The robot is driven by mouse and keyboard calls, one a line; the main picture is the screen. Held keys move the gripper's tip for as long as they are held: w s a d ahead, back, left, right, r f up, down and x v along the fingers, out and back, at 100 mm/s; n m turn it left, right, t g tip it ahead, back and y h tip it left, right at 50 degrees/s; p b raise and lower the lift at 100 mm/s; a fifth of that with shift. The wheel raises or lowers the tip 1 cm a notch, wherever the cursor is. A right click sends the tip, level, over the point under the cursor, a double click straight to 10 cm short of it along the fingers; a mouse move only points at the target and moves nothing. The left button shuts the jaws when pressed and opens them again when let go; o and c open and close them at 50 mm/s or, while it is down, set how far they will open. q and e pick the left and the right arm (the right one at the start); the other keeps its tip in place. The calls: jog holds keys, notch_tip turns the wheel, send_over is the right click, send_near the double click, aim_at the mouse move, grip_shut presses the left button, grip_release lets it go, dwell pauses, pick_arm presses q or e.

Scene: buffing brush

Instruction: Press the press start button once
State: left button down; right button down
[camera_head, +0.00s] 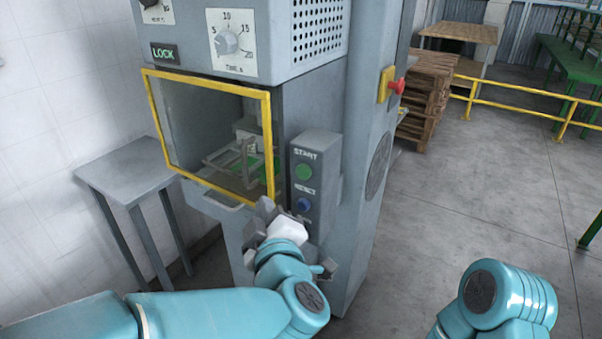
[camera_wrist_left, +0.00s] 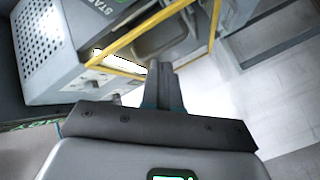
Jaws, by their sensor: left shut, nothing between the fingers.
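The green START button (camera_head: 304,172) is on a grey control box (camera_head: 318,150) on the front right of the machine. A blue button (camera_head: 304,204) sits below it. My left gripper (camera_head: 265,207) is shut and empty, its tips left of and slightly below the blue button, apart from the green one as far as I can tell. In the left wrist view, the shut fingers (camera_wrist_left: 163,85) point toward the machine; part of a START label shows at the top, and the button is not clearly visible. My right arm shows at lower right, its gripper out of view.
The yellow-framed guard window (camera_head: 268,130) is left of the control box. A red emergency button (camera_head: 398,87) is on the column to the right. A small grey table (camera_head: 125,175) stands at left. Open floor (camera_head: 470,190) lies to the right.

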aim_at(303, 172)
pick_arm(q)
jog(key=w+d+p, duration=0.3)
jog(key=w+d, duration=0.2)
jog(key=w, duration=0.2)
dwell(0.3)
jog(key=shift+w, duration=0.1)
dwell(1.8)
jog(key=shift+w+d, duration=0.25)
